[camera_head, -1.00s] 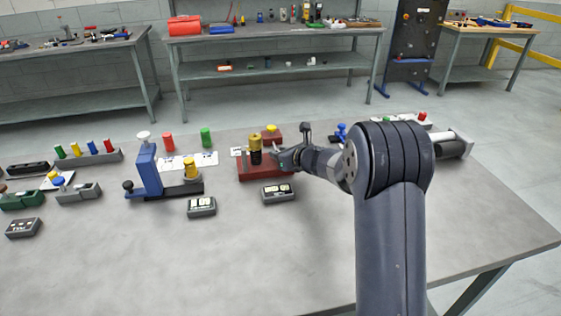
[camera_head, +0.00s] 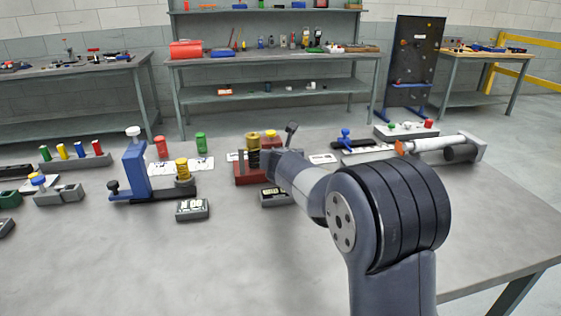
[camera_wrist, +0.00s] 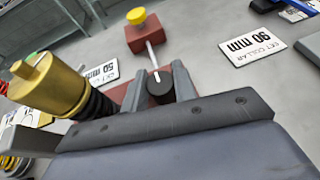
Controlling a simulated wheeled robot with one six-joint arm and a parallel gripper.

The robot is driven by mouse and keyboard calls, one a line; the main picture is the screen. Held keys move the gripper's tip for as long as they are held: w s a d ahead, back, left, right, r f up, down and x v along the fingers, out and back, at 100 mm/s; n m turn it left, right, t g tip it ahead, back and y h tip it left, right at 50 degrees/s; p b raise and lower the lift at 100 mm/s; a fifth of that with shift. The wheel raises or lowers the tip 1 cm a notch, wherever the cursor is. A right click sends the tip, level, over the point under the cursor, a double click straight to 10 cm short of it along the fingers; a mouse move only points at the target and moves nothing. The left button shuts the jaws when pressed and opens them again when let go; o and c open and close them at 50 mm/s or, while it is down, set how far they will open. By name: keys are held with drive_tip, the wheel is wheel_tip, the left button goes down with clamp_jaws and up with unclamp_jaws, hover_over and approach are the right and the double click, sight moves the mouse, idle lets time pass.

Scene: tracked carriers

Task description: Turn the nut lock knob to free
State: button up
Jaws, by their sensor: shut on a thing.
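The lock knob (camera_wrist: 158,84) is a small black round knob with a white pointer line, seen in the wrist view. My gripper (camera_wrist: 159,92) has one finger on each side of it and is shut on it. The pointer points up in the picture, towards a thin rod and a red block with a yellow cap (camera_wrist: 137,17). Left of the knob stands a brass nut (camera_wrist: 48,85) on a black threaded post. In the head view the brass nut (camera_head: 253,141) stands on the red base (camera_head: 243,172); my forearm hides the knob and fingers.
Signs reading 90 mm (camera_wrist: 252,47) and 50 mm (camera_wrist: 102,73) lie on the table. A blue-post fixture (camera_head: 135,168) stands left of the red base, with a dark labelled box (camera_head: 193,210) in front. A white cylinder fixture (camera_head: 440,143) lies right. The front table is clear.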

drive_tip(key=shift+m+h, duration=0.3)
drive_tip(key=o, duration=1)
drive_tip(key=v, duration=1)
drive_tip(key=shift+s+r, duration=0.2)
drive_tip(key=shift+s, duration=0.15)
drive_tip(key=x, duration=1)
drive_tip(key=shift+w+f, duration=0.2)
drive_tip(key=shift+w, duration=0.15)
